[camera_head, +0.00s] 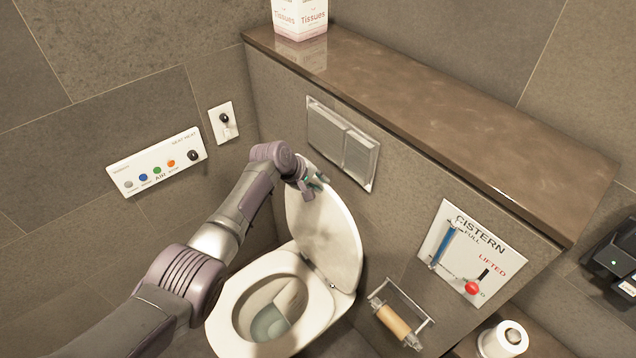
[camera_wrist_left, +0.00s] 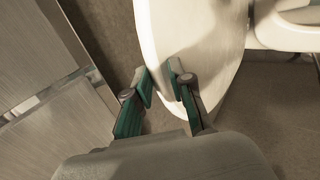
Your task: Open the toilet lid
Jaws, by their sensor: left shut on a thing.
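The toilet (camera_head: 222,308) stands below the wall ledge with its bowl uncovered. Its white lid (camera_head: 332,235) is raised close to upright, on the side toward the cistern wall. My left gripper (camera_head: 314,184) is at the lid's top edge and shut on it. In the left wrist view, the lid (camera_wrist_left: 195,35) runs down to the two green-padded fingers (camera_wrist_left: 162,82), and its edge lies between them. The gripper partly hides the top of the lid. My right gripper is not in view.
A flush plate (camera_head: 342,145) is on the wall just behind the lid. A control panel (camera_head: 157,163) and a switch (camera_head: 223,122) are on the left wall. A paper holder (camera_head: 398,318) and a cistern sign (camera_head: 462,252) are at right. A tissue box (camera_head: 300,18) stands on the ledge (camera_head: 440,115).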

